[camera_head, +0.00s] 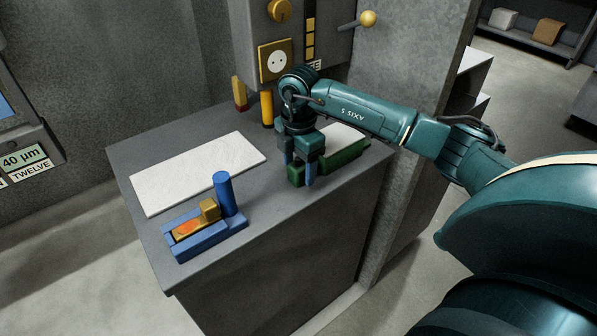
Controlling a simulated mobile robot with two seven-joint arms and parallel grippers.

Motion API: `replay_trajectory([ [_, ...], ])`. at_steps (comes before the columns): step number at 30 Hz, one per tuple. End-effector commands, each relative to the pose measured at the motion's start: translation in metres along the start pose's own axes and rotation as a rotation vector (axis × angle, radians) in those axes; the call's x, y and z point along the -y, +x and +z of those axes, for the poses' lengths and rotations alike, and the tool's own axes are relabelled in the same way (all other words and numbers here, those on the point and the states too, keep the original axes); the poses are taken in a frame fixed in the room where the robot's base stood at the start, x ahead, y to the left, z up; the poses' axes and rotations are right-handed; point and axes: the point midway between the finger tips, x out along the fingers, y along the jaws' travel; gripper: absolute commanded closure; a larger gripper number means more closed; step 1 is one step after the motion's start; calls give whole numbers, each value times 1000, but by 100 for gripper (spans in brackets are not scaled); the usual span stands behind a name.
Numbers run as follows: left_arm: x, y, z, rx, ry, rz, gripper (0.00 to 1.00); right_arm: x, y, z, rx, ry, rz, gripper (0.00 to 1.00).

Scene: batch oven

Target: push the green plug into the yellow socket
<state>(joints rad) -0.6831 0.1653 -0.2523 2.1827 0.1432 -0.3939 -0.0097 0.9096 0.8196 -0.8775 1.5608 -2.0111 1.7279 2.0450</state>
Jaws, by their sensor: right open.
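The yellow socket (264,69) is a square yellow plate with a white round two-hole face, fixed on the grey panel at the back. My right gripper (299,176) points down over the right part of the grey counter, below and to the right of the socket. Its jaws are open. A small green block (296,172), likely the green plug, shows at the fingertips, partly hidden by them. I cannot tell whether the fingers touch it. My left gripper is not in view.
A white board (200,172) and a blue fixture (212,240) with an upright blue cylinder (224,193) occupy the left of the counter. An orange-yellow post (267,110) stands behind. A yellow-knobbed lever (367,19) sticks out from the panel.

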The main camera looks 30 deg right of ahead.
Motion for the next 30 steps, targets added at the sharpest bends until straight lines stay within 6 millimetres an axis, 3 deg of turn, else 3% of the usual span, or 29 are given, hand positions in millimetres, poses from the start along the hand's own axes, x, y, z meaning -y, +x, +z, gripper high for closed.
replay_trajectory([
  [5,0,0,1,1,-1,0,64,0,17,-1,-2,-1,1,38],
  [15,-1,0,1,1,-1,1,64,0,18,-1,-1,-2,1,38],
  [30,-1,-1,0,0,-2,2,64,0,18,-1,-1,-1,1,78],
])
